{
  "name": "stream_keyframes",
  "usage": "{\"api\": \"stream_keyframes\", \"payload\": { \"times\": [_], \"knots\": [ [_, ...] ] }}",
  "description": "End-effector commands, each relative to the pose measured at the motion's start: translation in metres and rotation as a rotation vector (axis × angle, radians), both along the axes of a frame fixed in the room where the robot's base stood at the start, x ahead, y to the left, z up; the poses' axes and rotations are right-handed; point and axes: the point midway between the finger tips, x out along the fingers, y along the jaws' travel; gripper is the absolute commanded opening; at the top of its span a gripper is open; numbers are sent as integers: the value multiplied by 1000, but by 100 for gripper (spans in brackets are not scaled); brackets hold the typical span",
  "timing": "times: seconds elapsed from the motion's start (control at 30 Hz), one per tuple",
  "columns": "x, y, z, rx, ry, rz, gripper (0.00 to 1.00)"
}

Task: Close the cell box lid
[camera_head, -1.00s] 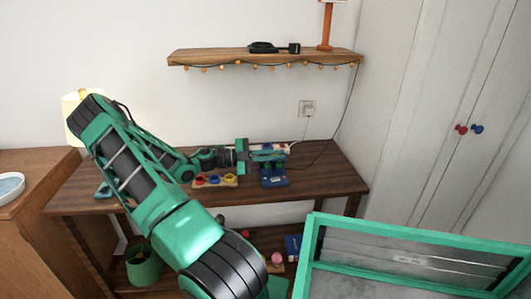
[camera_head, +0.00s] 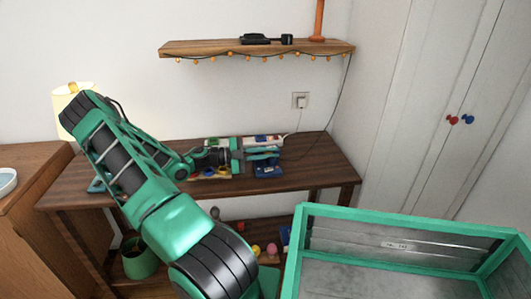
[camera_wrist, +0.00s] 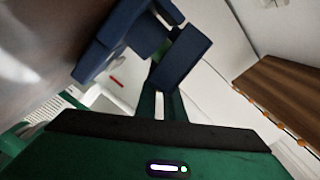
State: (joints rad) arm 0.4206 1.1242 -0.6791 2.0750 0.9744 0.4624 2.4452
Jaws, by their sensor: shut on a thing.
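The cell box (camera_head: 268,171) is a small blue box on the wooden table, right of the table's middle. In the wrist view its blue body (camera_wrist: 108,40) is at upper left. A blue flat panel, which looks like its lid (camera_wrist: 182,58), stands at an angle beside the body, so the box looks partly open. My gripper (camera_head: 276,154) reaches in from the left, just above the box. In the wrist view my gripper (camera_wrist: 166,98) is shut on the lid; the exact contact is partly hidden behind the panel.
A white strip with coloured parts (camera_head: 262,139) lies behind my gripper. A wooden tray with coloured pieces (camera_head: 210,174) is left of the box, partly covered by my wrist. A shelf (camera_head: 255,49) hangs above. A green-framed bin (camera_head: 400,225) stands at front right.

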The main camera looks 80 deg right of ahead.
Motion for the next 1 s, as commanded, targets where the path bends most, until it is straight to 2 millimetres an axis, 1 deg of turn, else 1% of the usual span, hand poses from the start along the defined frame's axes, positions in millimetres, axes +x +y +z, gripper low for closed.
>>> {"api": "stream_keyframes", "payload": {
  "times": [0.07,0.1,0.13,0.43,0.57,0.67,1.0],
  "knots": [
    [0,0,-2,6,-3,1,0],
    [0,0,-2,6,-3,1,16],
    [0,0,-2,5,-2,1,23],
    [1,0,-1,3,-1,1,23],
    [8,2,-1,2,-1,2,23],
    [21,7,-1,1,0,4,23],
    [80,30,-2,2,-2,5,23]
  ]
}}
